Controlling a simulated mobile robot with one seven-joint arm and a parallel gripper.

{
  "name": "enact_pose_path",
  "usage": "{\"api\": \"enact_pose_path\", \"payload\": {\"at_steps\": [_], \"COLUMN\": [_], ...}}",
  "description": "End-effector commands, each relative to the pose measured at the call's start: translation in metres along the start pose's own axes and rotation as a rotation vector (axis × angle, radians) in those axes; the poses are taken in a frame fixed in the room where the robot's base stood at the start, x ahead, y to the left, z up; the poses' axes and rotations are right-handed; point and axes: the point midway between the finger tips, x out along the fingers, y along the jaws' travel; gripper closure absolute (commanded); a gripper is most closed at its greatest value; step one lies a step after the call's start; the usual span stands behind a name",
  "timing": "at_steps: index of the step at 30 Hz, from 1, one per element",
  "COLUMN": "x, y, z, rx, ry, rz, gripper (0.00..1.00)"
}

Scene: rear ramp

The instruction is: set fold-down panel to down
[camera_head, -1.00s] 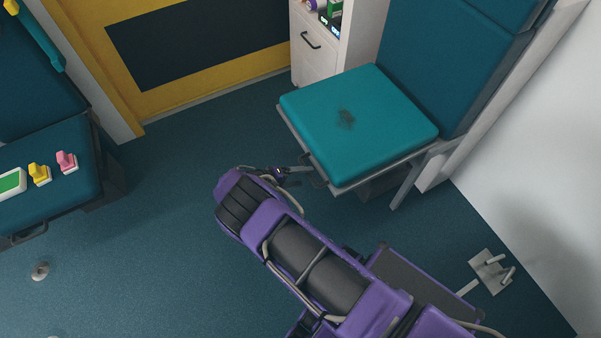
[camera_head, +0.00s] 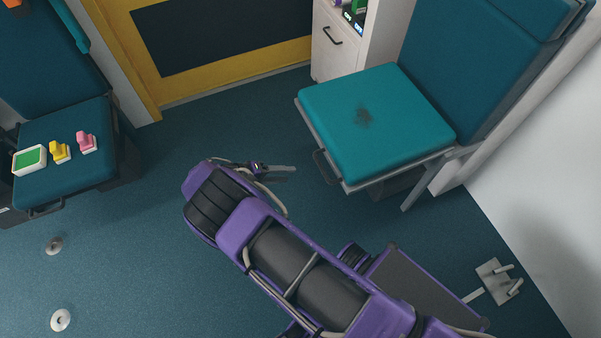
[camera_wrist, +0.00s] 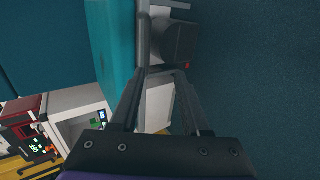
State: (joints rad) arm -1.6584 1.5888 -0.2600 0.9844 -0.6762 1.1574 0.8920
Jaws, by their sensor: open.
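The likely fold-down panel is a teal padded seat (camera_head: 375,122) with a dark smudge on top. It lies about level, out from its darker blue backrest, on a grey frame. A dark handle (camera_head: 322,168) sits on its near left edge. My gripper (camera_head: 292,173) is left of that handle, with a gap of floor between them. In the wrist view, the open fingers (camera_wrist: 163,74) point toward the seat, whose teal side (camera_wrist: 112,45) shows at upper left. Nothing is held. A dark block shows beyond the fingertips.
A white cabinet (camera_head: 338,45) stands behind the seat. Another blue seat (camera_head: 65,170) at left carries a green-topped tray, a yellow item and a pink item. A metal bracket (camera_head: 497,280) is at lower right. Blue floor left of my arm is mostly clear, with round floor fittings (camera_head: 60,319).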

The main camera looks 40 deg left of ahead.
Motion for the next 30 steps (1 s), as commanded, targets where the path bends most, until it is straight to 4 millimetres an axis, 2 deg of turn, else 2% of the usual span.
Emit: {"api": "enact_pose_path", "payload": {"at_steps": [3, 9, 30], "x": [-0.025, -0.047, -0.052], "y": [0.001, 0.002, 0.003], "z": [-0.001, -0.001, -0.002], "rx": [0.001, 0.001, 0.002], "ry": [0.003, 0.002, 0.001], "rz": [0.001, 0.003, 0.004], "gripper": [0.53, 0.53, 0.53]}}
